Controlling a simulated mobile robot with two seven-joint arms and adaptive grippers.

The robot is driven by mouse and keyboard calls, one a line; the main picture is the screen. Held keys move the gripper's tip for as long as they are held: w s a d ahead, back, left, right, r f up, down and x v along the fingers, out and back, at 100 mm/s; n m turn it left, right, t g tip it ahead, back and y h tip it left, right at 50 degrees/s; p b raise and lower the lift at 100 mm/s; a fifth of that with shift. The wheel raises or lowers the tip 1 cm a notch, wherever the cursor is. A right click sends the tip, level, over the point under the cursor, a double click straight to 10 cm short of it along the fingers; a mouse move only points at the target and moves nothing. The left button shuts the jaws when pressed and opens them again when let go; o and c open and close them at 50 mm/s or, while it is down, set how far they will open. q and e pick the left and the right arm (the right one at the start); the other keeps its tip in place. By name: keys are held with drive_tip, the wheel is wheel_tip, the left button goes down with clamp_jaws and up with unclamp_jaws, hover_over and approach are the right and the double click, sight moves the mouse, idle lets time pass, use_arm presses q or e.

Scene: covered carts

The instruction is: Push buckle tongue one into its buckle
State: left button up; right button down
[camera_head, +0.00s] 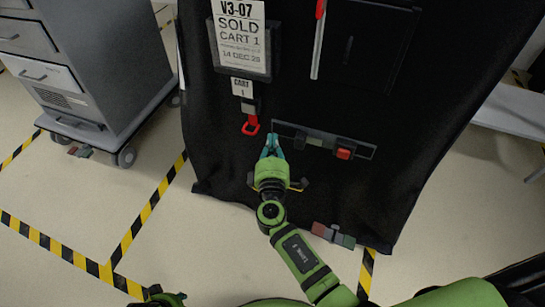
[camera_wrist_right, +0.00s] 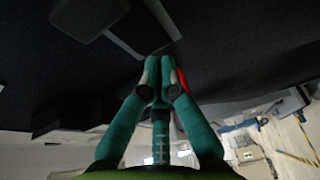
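On the black covered cart, a red-ended tongue (camera_head: 250,126) hangs from a short grey strap under the CART 1 tag. To its right, a dark buckle with a red button (camera_head: 345,152) sits on a grey bar (camera_head: 365,150). My right gripper (camera_head: 271,136) is just right of the tongue, at the bar's left end. Its teal fingers are brought together in the right wrist view (camera_wrist_right: 160,62), with nothing clearly held between them. A red piece (camera_wrist_right: 183,80) shows partly hidden behind the right-hand finger; contact cannot be told. My left gripper's fingers do not show.
A grey drawer cart (camera_head: 85,75) stands at the left. A white SOLD sign (camera_head: 240,35) hangs above the tongue. Small coloured blocks (camera_head: 333,235) are at the cover's lower edge. A pale bench (camera_head: 515,110) stands at the right. Striped tape (camera_head: 145,215) marks the open floor.

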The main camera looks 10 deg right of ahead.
sight(305, 143)
drive_tip(key=s+d, duration=0.1)
drive_tip(key=d+p, duration=0.1)
drive_tip(key=shift+s+d, duration=0.35)
drive_tip(key=shift+d, duration=0.05)
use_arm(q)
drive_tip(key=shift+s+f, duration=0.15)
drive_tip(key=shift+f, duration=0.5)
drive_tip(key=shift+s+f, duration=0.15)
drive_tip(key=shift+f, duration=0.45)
use_arm(e)
drive_tip(key=shift+s+d, duration=0.2)
drive_tip(key=shift+d, duration=0.1)
drive_tip(key=s+d, duration=0.2)
drive_tip(key=d, duration=0.1)
drive_tip(key=s+d, duration=0.1)
drive_tip(key=shift+d+f+b, duration=0.1)
drive_tip(key=shift+d+b, duration=0.05)
drive_tip(key=shift+b, duration=0.2)
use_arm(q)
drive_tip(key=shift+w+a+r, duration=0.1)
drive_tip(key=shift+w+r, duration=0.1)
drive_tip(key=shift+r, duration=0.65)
use_arm(e)
drive_tip(key=shift+d, duration=0.1)
